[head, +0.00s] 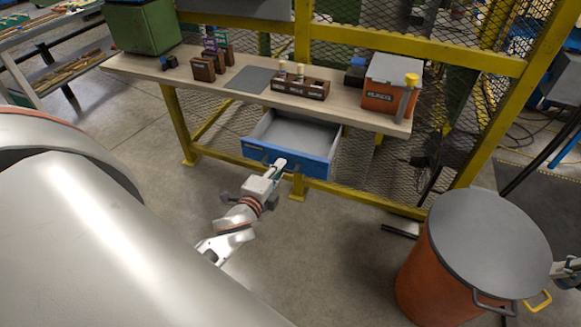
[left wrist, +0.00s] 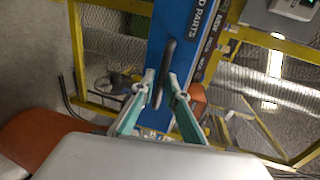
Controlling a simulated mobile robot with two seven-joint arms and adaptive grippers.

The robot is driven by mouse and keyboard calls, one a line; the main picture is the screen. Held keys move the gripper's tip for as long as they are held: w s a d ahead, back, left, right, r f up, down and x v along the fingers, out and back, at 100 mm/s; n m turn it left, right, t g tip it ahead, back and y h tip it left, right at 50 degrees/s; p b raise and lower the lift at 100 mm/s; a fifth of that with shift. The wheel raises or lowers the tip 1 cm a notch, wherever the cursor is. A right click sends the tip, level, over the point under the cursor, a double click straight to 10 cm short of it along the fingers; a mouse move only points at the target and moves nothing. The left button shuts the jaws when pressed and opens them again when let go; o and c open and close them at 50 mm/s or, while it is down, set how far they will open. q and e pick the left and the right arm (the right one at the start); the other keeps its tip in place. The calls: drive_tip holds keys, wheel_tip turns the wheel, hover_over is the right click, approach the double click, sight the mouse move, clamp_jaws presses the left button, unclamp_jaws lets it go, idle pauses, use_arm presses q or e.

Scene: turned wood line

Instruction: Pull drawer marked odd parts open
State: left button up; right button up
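The blue-fronted drawer (head: 310,163) under the workbench is pulled out, and its grey, empty-looking inside shows. In the left wrist view its blue front (left wrist: 160,35) carries a label (left wrist: 205,15) reading "...D PARTS", partly cut off. My left gripper (head: 280,165) is at the drawer front. In the left wrist view the fingertips (left wrist: 162,80) lie on both sides of the dark bar handle (left wrist: 166,62), closed in on it. My right gripper (head: 567,271) shows only in part at the right edge of the head view, beside the drum; its fingers are unclear.
The workbench (head: 150,72) holds a green box (head: 143,27), wooden blocks, a grey mat (head: 250,79), a wooden tray (head: 300,88) and an orange rejects bin (head: 388,95). A lidded orange drum (head: 445,265) stands at right. The floor before the drawer is clear.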

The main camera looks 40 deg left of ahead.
use_arm(q)
drive_tip(key=v, duration=1.1)
drive_tip(key=shift+s, duration=0.25)
